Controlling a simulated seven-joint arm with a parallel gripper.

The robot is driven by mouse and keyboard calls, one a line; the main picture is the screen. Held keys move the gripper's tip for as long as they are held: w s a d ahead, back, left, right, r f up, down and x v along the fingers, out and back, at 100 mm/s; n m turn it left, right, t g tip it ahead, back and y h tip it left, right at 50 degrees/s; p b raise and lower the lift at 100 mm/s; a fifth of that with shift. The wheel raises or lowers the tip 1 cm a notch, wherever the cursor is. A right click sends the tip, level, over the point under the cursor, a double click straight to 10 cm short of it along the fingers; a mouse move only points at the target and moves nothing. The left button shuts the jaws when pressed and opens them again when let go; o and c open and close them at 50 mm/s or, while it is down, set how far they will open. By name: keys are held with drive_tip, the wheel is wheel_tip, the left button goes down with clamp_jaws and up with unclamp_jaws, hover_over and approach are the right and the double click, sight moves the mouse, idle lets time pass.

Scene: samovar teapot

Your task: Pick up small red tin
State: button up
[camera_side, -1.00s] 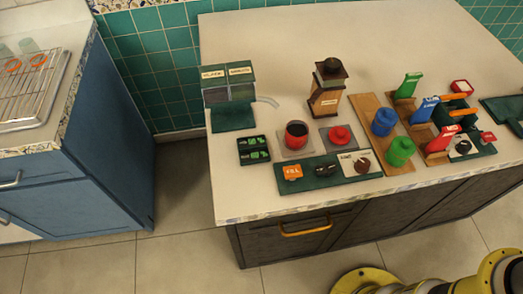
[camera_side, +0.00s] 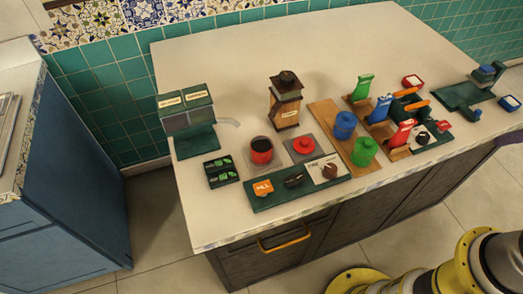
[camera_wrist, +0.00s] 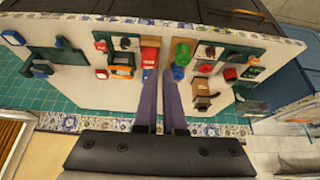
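The red tin cannot be told for certain. The best match is a low red lidded piece (camera_side: 304,146) on a grey plate, right of a red cup (camera_side: 261,150). It also shows in the wrist view (camera_wrist: 205,68), right of the fingers. My gripper (camera_wrist: 159,80) has two long purple fingers, apart with nothing between them.
Blue (camera_side: 344,125) and green (camera_side: 364,151) canisters stand on a wooden board. Upright coloured holders crowd the board to their right. A grinder (camera_side: 286,104) stands behind, and a green dispenser (camera_side: 187,124) at the left. The counter's back (camera_side: 330,50) is clear.

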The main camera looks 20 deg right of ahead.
drive_tip(key=o, duration=1.4)
